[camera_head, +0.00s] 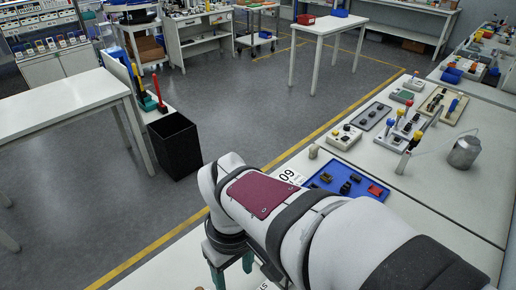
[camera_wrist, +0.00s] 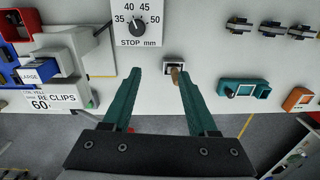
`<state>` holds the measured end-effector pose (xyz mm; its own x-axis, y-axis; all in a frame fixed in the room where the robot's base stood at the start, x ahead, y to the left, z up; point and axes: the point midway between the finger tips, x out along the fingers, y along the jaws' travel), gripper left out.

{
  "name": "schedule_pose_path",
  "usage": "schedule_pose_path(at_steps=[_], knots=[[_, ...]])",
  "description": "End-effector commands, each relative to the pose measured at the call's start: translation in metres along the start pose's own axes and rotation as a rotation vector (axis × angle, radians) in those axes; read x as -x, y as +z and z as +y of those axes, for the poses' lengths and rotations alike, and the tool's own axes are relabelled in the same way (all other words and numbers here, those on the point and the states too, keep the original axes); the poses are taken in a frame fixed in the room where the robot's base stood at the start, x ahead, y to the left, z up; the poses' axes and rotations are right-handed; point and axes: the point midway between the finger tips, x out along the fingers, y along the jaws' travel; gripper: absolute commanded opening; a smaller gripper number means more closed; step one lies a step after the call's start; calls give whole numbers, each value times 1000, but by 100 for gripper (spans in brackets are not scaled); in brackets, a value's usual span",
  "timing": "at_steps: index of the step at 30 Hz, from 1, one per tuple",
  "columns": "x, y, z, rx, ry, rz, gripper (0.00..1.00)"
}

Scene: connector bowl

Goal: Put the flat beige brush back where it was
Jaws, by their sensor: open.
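My gripper (camera_wrist: 159,76) is open, its two teal fingers spread with nothing visible between them. In the head view, parts of my gripper (camera_head: 231,272) show at the bottom, below my arm. I cannot clearly make out a flat beige brush in either view. A small tan piece (camera_wrist: 175,76) shows beside the right fingertip in the wrist view, in front of a small dark-faced white holder (camera_wrist: 181,67). The fingertip partly hides this spot, and I cannot tell whether the piece is the brush.
In the head view, a blue tray (camera_head: 325,181) and a metal can (camera_head: 464,152) stand on the right bench.

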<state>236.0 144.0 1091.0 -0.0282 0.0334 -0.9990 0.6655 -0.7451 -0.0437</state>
Motion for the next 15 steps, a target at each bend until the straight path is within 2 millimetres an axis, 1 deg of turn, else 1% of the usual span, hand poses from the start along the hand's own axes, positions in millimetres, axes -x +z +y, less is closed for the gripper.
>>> schedule_pose_path(at_steps=[1,2,3,6,7,9,11,15], knots=[[11,36,16,-245,-20,15,59],[14,58,21,-403,-36,16,59],[16,85,24,-604,-56,20,59],[13,133,18,-1002,-104,25,59],[11,141,15,-1080,-114,25,59],[9,152,11,-1189,-129,25,59],[8,154,10,-1219,-134,22,59],[8,154,10,-1215,-133,22,59]])
